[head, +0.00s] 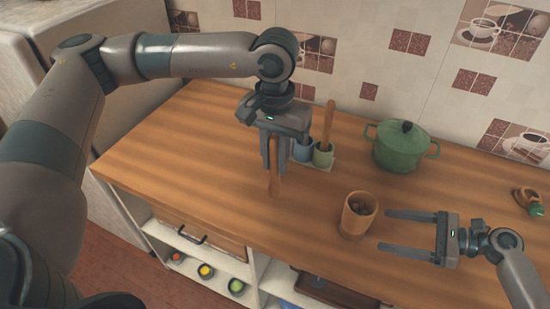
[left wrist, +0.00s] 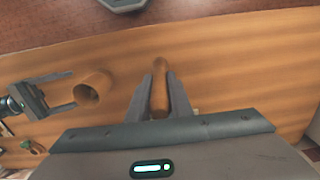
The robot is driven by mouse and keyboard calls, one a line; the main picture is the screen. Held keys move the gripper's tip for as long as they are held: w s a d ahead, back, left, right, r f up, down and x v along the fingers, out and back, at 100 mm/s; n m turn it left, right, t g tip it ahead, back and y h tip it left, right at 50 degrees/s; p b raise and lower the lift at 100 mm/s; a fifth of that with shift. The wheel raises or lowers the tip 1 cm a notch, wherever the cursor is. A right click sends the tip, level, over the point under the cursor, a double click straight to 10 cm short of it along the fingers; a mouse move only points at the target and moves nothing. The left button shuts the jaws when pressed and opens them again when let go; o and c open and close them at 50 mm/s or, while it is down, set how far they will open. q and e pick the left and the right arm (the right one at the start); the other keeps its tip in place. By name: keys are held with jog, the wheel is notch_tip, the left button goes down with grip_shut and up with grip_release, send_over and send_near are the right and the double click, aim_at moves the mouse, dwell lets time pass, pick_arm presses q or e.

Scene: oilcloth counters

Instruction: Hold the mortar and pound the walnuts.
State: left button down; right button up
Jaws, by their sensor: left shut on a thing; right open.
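The mortar (head: 357,216) is a tan wooden cup standing upright on the counter, with brown walnuts (head: 361,207) inside; it also shows in the left wrist view (left wrist: 92,90). My left gripper (head: 274,166) is shut on a wooden pestle (head: 274,181), which hangs upright to the left of the mortar, apart from it. The pestle also shows between the fingers in the left wrist view (left wrist: 160,85). Whether its lower end touches the counter is hard to tell. My right gripper (head: 388,230) is open and empty, its fingers pointing left, just right of the mortar and not touching it.
A green lidded pot (head: 398,148) stands at the back against the tiled wall. Small blue and green cups (head: 322,156), one with a wooden tool, stand behind my left gripper. A nutcracker-like wooden item (head: 525,198) lies at the far right. The counter (head: 180,150) is clear at left.

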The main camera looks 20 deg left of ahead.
aim_at(368, 226)
pick_arm(q)
jog(key=shift+f+b, duration=0.85)
jog(key=shift+f, duration=0.1)
pick_arm(e)
jog(key=x, duration=0.4)
jog(key=shift+a+f, duration=0.15)
jog(key=shift+a, duration=0.2)
pick_arm(q)
jog(key=shift+r+p, duration=0.35)
pick_arm(e)
jog(key=shift+x, duration=1)
pick_arm(q)
jog(key=shift+s+r, duration=0.1)
jog(key=shift+r, duration=0.15)
pick_arm(e)
jog(key=shift+x, duration=0.95)
jog(key=shift+a, duration=0.25)
jog(key=c, duration=0.7)
jog(key=shift+c, duration=0.2)
pick_arm(q)
jog(key=shift+d, duration=0.15)
